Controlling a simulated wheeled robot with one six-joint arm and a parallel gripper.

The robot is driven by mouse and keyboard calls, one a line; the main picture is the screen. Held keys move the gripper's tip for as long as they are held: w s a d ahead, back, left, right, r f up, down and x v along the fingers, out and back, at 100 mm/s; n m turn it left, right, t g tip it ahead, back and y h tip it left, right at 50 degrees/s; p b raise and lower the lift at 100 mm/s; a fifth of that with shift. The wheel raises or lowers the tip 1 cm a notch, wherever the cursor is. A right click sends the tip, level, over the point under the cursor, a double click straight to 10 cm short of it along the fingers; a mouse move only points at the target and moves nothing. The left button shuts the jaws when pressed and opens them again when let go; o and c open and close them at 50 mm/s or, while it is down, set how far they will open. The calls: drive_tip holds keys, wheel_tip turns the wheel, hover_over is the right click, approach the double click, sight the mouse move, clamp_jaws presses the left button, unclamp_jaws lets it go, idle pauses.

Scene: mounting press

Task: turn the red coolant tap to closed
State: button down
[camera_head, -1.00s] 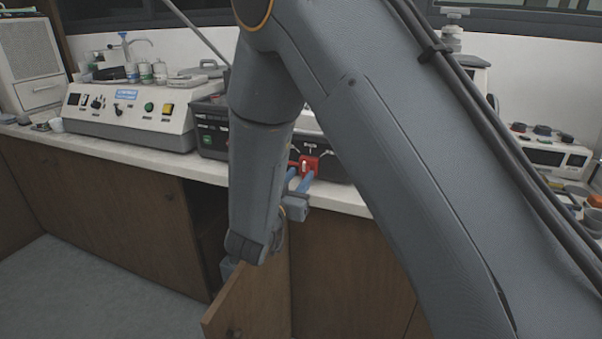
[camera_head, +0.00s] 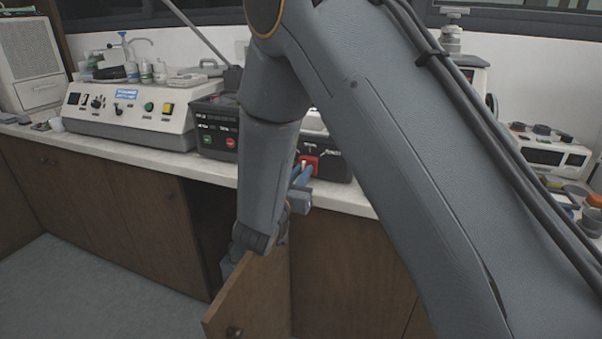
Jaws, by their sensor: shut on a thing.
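The red coolant tap (camera_head: 311,164) is on the front of the black mounting press (camera_head: 216,134) on the counter. My gripper (camera_head: 303,173) is at the tap, its blue fingers shut on it from the front and below. The fingers partly cover the tap, and my forearm hides the middle of the press front. The exact angle of the tap handle is too small to tell.
A wooden cabinet door (camera_head: 252,298) stands open below my gripper. A grey-white machine with buttons (camera_head: 130,115) stands left of the press. Another white instrument (camera_head: 546,150) and jars are at the right. The floor at left is clear.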

drive_tip(key=n+p, duration=0.3)
drive_tip(key=shift+a+r+n, duration=0.1)
drive_tip(key=shift+n, duration=0.2)
drive_tip(key=n+p, duration=0.3)
drive_tip(key=n, duration=0.1)
drive_tip(key=shift+a+n, duration=0.15)
drive_tip(key=shift+n, duration=0.25)
drive_tip(key=shift+f+p, duration=0.2)
drive_tip(key=shift+p, duration=0.1)
drive_tip(key=c, duration=1.8)
unclamp_jaws()
drive_tip(key=shift+o, duration=0.2)
